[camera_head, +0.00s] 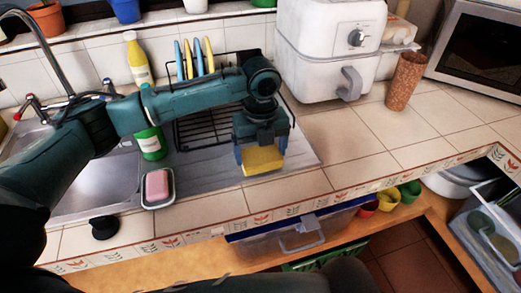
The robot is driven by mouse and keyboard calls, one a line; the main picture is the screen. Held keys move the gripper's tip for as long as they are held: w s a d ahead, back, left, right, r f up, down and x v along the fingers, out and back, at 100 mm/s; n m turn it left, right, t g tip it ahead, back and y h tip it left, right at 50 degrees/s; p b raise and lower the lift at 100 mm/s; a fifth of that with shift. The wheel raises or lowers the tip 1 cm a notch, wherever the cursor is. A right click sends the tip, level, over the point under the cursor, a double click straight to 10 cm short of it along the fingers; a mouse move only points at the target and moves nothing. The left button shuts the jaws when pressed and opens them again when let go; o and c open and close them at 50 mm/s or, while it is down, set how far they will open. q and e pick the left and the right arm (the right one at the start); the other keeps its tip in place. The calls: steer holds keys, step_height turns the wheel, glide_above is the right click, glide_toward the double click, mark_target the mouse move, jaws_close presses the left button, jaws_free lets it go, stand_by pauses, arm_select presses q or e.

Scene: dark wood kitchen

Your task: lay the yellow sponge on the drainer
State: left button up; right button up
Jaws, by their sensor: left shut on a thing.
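The yellow sponge (262,160) is held in my left gripper (260,150), which points down and is shut on it. The sponge is above the front right part of the grey draining surface (215,172) beside the sink; I cannot tell if it touches. A black wire dish rack (200,131) stands behind, with blue and yellow plates (198,56) upright in it. My left arm crosses in front of the rack and hides part of it. My right gripper is not in view.
A pink soap bar (157,185) in a dish, a green bottle (151,143) and a yellow bottle (138,60) stand near the sink (100,188). A white air fryer (328,45) and a brown cup (406,82) stand to the right. The tiled counter (350,140) before them is clear.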

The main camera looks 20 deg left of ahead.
mark_target(261, 154)
arm_select(q)
steer(key=shift+f, duration=0.3)
steer(key=o, duration=0.8)
steer(key=shift+r, duration=0.2)
step_height(261, 154, up, 12)
stand_by(0.3)
